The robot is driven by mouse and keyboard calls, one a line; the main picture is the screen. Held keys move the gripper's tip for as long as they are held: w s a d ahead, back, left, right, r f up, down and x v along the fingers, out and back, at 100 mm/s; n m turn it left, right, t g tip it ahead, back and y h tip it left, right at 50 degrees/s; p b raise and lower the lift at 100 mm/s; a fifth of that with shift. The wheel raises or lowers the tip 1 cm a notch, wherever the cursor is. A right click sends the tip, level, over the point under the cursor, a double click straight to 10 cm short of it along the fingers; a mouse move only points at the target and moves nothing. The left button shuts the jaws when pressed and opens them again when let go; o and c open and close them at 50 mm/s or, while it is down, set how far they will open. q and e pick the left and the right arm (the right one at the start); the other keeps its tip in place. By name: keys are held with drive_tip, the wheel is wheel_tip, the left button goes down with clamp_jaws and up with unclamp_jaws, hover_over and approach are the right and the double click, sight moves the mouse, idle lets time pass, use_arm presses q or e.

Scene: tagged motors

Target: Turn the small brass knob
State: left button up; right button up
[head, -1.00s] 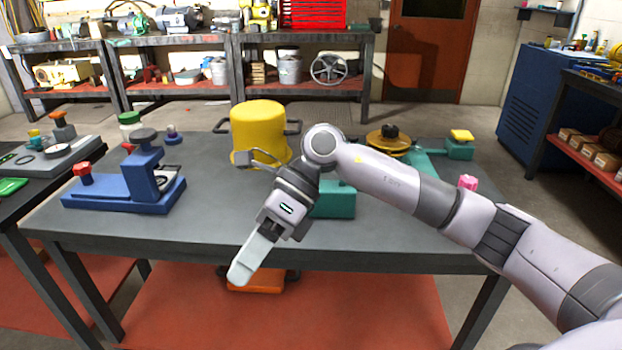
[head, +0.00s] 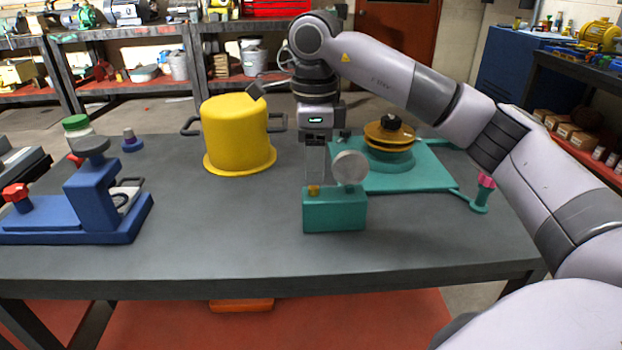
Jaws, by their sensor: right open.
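The small brass knob (head: 313,190) sits on the top left of a small teal box (head: 334,212) at the middle of the table. A round grey disc (head: 350,167) stands on the same box, just right of the knob. My right gripper (head: 315,172) points down above and slightly behind the knob in the picture, with its jaws open and empty. The fingers look pale and thin, and I cannot tell whether they touch the knob. My left gripper is not in view.
A yellow pot (head: 236,135) with side handles stands left of my gripper. A blue clamp device (head: 90,200) is at the table's left. A teal fixture (head: 425,165) with an orange-brown wheel (head: 388,137) is behind the box. The table's front is clear.

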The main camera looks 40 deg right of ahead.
sight(314, 187)
wheel_tip(314, 187, down, 3)
drive_tip(key=shift+f, duration=0.35)
clamp_jaws()
drive_tip(key=shift+n, duration=0.4)
unclamp_jaws()
